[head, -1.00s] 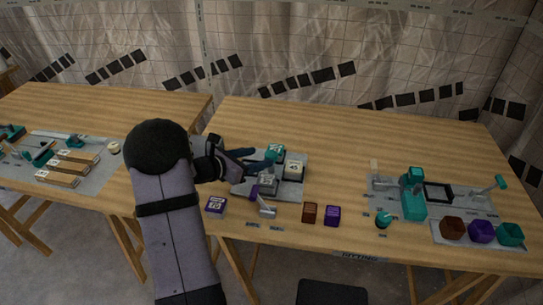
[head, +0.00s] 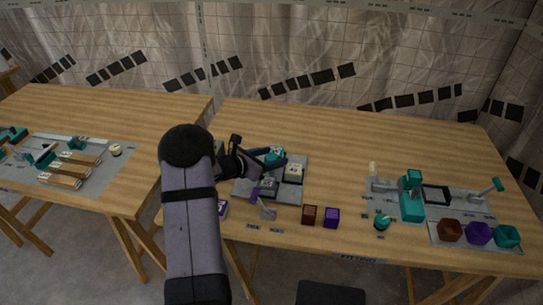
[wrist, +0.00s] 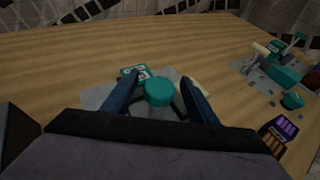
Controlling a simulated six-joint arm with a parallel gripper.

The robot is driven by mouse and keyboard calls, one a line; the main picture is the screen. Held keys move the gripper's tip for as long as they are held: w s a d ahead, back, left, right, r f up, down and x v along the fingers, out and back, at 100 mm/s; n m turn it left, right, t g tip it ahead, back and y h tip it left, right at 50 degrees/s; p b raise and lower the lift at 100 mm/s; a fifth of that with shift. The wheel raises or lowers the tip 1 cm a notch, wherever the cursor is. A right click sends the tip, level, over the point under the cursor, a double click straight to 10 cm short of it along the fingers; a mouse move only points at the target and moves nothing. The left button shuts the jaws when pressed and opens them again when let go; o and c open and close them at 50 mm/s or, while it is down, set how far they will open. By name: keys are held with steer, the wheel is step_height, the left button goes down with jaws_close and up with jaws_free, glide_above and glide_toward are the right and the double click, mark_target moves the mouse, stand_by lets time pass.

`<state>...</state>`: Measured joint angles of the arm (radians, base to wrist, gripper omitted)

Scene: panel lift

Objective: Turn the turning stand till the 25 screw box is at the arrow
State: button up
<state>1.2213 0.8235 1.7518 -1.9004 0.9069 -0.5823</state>
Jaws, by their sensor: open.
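The turning stand sits on a grey plate (head: 297,194) on the right-hand table. In the wrist view its round teal hub (wrist: 159,92) lies between the two blue fingers of my gripper (wrist: 160,82). The gripper is open, and I cannot tell whether either finger touches the hub. In the head view my gripper (head: 274,160) reaches over the stand from the left. A teal box with a white label (wrist: 134,74) and a white-topped box (head: 292,172) sit around the hub. Their numbers are too small to read.
A brown box (head: 309,215) and a purple box (head: 332,217) stand at the front edge. A teal fixture (head: 412,200) and coloured bowls (head: 478,233) are on the right. My arm partly hides a purple labelled box (head: 222,208). The table behind the stand is clear.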

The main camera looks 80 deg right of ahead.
jaws_close()
